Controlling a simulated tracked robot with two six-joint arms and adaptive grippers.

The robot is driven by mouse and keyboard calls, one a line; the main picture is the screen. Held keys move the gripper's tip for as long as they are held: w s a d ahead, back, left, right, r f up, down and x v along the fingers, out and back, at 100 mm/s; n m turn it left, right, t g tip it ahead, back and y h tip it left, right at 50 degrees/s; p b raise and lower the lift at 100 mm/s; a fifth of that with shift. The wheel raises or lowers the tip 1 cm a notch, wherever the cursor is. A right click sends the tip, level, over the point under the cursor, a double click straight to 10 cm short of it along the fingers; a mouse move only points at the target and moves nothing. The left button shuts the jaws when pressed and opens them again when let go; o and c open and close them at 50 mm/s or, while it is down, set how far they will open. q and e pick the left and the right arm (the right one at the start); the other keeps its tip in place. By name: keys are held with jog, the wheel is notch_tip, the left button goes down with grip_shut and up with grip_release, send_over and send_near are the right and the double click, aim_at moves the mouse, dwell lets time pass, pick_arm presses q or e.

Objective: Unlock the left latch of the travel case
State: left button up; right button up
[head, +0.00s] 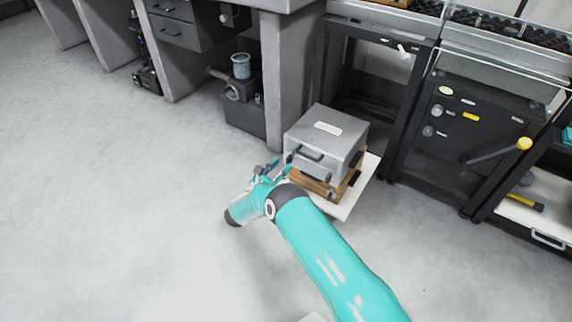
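The travel case (343,137) is a silver-grey box with a dark handle (310,153) on its front and a pale label on its lid. It sits on a wooden base (322,189). A small latch-like part (328,178) shows at the right of its front face. The left latch is hard to make out, close to my gripper. My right gripper (273,168), on a teal arm, is at the left front corner of the case. Its fingers are small and partly hidden by its own wrist, so I cannot tell if they touch the case. My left gripper is out of view.
The case and base rest on a white board (362,188). A dark frame (394,110) and a black panel cabinet (465,120) with a yellow-ended lever stand to the right. A grey desk stands behind. Open floor (120,200) lies to the left.

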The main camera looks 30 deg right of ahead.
aim_at(287, 159)
jog(key=shift+b+x, duration=0.4)
jog(key=shift+x, duration=1.35)
jog(key=shift+s, duration=0.1)
grip_shut()
